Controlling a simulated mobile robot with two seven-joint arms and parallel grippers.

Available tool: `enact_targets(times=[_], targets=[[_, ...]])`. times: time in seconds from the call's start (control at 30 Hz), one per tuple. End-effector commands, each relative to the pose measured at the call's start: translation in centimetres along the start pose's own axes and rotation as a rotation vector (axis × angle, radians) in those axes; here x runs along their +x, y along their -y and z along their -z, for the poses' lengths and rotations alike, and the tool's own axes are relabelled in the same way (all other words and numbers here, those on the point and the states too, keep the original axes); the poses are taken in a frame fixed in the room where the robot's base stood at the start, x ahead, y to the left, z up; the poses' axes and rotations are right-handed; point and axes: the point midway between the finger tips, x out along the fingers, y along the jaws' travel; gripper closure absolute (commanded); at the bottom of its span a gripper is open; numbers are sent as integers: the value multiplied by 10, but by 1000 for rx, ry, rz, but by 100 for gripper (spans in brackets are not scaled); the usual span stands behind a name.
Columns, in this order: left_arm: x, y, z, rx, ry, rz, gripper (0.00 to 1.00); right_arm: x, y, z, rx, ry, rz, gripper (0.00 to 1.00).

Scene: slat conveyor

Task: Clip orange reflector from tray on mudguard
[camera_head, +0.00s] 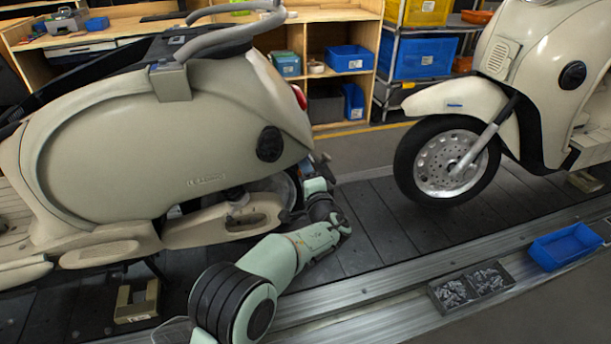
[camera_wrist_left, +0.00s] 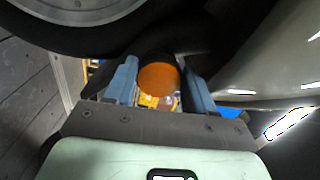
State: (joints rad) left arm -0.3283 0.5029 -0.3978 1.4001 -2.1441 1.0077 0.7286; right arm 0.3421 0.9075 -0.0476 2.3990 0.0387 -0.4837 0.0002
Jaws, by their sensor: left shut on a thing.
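My left gripper (camera_head: 320,163) is at the tail of the cream scooter (camera_head: 130,170) on the left, close to its rear wheel. In the left wrist view the gripper (camera_wrist_left: 160,75) has its two blue fingers on either side of a round orange reflector (camera_wrist_left: 158,79) and is shut on it. A dark part shows just above the reflector; I cannot tell whether they touch. The reflector cannot be made out in the head view. A cream panel (camera_wrist_left: 245,60) and a wheel (camera_wrist_left: 75,12) are close by. The blue tray (camera_head: 565,246) looks empty. My right gripper is not in view.
A second scooter (camera_head: 455,97) stands at the right on the dark slat conveyor (camera_head: 370,230). A grey bin of small metal parts (camera_head: 470,286) sits on the rail by the blue tray. Shelves with blue bins (camera_head: 350,58) stand behind. The slats between the scooters are clear.

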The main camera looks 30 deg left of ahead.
Motion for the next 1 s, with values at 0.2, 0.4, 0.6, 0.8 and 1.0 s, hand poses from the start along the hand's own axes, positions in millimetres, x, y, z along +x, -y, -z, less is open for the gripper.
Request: enact_targets(times=[0.2,0.4,0.6,0.8,1.0], targets=[[0,0,0,0,0,0,75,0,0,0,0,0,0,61],[1,0,0,0,0,1,75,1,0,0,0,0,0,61],[3,0,0,0,0,1,75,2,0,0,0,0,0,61],[4,0,0,0,0,1,75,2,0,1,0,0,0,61],[4,0,0,0,1,1,26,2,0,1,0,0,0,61]])
